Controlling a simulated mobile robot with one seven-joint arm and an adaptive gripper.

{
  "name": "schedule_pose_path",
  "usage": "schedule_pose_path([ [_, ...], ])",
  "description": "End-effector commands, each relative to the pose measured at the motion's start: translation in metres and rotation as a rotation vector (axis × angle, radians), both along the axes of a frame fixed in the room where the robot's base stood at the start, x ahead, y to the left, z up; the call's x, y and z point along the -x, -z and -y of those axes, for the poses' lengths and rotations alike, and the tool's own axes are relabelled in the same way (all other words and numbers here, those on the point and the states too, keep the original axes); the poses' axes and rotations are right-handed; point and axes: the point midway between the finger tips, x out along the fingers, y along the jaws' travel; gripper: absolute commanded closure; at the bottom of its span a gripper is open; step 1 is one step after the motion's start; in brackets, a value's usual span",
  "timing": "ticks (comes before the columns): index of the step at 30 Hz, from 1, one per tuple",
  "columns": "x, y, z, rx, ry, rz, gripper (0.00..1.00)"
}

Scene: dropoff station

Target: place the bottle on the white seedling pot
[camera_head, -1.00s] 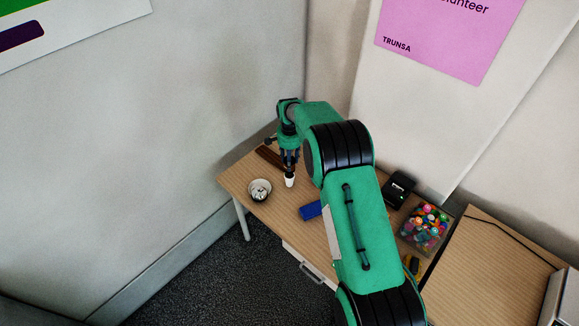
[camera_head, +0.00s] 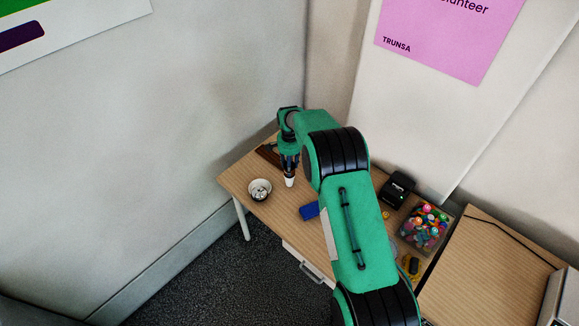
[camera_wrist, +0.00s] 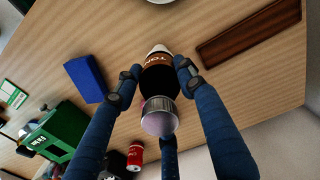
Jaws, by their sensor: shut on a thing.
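My gripper (camera_head: 288,170) is over the left part of the wooden table, pointing down. In the wrist view its fingers (camera_wrist: 156,80) are shut on the dark bottle (camera_wrist: 158,80), which has a brown label and a silvery near end. In the head view the bottle is mostly hidden by the gripper. The small white seedling pot (camera_head: 290,182) shows directly below the gripper. In the wrist view its white edge (camera_wrist: 159,49) shows just past the bottle's far end. I cannot tell whether bottle and pot touch.
A white bowl (camera_head: 254,198) with something inside stands left of the pot. A dark brown tray (camera_wrist: 250,36) lies behind. A blue block (camera_head: 309,211) lies to the right. A black device (camera_head: 397,190) and a clear bin (camera_head: 407,238) of colourful items stand farther right. A red can (camera_wrist: 135,157) shows near my fingers.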

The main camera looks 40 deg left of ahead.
Motion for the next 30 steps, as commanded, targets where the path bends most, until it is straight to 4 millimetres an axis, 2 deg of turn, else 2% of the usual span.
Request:
schedule_pose_path([
  [1,0.000,0.002,0.000,0.000,0.000,0.000,0.90],
  [2,0.000,0.003,0.000,0.000,0.000,0.000,0.59],
  [4,0.000,0.002,0.000,0.000,0.000,0.000,0.45],
  [5,0.000,0.002,0.000,0.000,0.000,0.000,0.42],
  [20,0.000,-0.003,0.000,0.000,0.000,0.000,0.42],
  [30,0.000,-0.035,-0.001,-0.001,0.000,0.001,0.42],
])
